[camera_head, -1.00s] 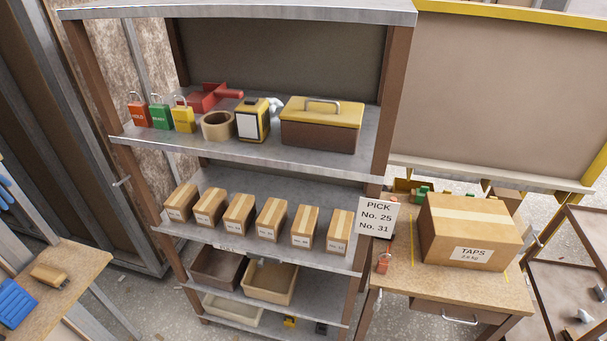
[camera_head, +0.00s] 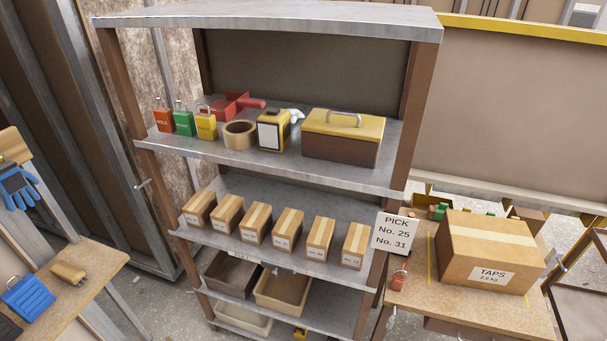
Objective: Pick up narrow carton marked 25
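Several narrow brown cartons stand in a row on the middle shelf of a metal rack. The leftmost carton (camera_head: 199,209) and the rightmost carton (camera_head: 356,245) mark the ends of the row. Each has a small white label on its front, but the numbers are too small to read, so I cannot tell which is 25. A white sign (camera_head: 395,233) at the rack's right post reads "PICK No. 25 No. 31". Neither of my grippers is in view.
The upper shelf (camera_head: 290,170) holds padlocks, a tape roll and a toolbox (camera_head: 341,138). Bins (camera_head: 283,288) sit below the cartons. A workbench with a large TAPS carton (camera_head: 490,250) stands right. Another bench (camera_head: 95,265) stands at left. The middle shelf's front edge is clear.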

